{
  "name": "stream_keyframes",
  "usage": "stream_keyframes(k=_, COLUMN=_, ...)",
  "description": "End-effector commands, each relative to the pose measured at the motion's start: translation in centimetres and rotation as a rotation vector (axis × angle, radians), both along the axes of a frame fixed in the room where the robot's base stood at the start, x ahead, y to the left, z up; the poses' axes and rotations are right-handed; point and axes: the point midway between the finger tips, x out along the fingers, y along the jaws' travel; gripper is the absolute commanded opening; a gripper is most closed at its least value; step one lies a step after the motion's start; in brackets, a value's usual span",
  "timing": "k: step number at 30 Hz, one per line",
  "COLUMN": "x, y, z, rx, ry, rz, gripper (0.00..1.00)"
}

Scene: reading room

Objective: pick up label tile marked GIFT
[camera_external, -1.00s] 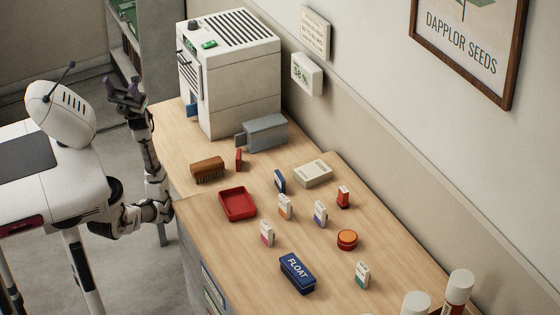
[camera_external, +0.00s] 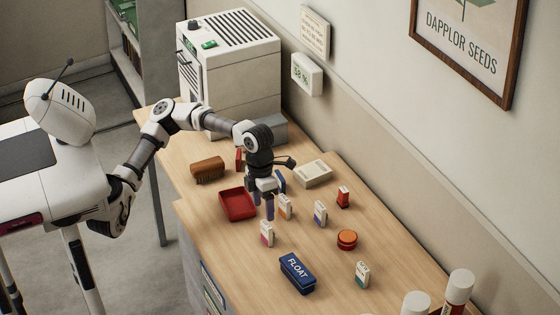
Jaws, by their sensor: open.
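Several small upright label tiles stand on the wooden desk. A white tile with an orange base (camera_external: 286,207) stands just right of my gripper. One with a purple base (camera_external: 320,213) is further right, one with a pink-red base (camera_external: 267,234) is nearer the front, and one with a teal base (camera_external: 362,273) is at the front right. The lettering is too small to read, so I cannot tell which is marked GIFT. My gripper (camera_external: 264,206) points down, open, between the red tray and the orange-based tile, with nothing seen between its fingers.
A red tray (camera_external: 225,207) lies left of my gripper. A blue FLOAT box (camera_external: 297,273) is at the front, a round orange tin (camera_external: 347,239) at the right, and a brown brush (camera_external: 207,169) at the left. A beige box (camera_external: 313,174) and a white machine (camera_external: 240,85) stand behind.

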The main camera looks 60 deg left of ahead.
Motion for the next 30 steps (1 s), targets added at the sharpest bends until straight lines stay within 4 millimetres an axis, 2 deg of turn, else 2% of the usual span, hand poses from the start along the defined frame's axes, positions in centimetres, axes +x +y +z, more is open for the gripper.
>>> stream_keyframes(k=3, x=1.2, y=1.9, z=-0.7, rx=0.119, ry=-0.01, rz=0.073, gripper=0.67)
stream_keyframes(k=6, x=1.5, y=2.6, z=-1.5, rx=0.15, ry=-0.01, rz=0.094, gripper=0.67)
stream_keyframes(k=18, x=1.5, y=2.5, z=-8.5, rx=0.146, ry=-0.007, rz=0.09, gripper=0.67)
stream_keyframes(k=26, x=1.7, y=2.4, z=-10.4, rx=0.145, ry=-0.008, rz=0.089, gripper=0.67)
stream_keyframes(k=30, x=2.0, y=2.3, z=-12.5, rx=0.143, ry=-0.006, rz=0.09, gripper=0.67)
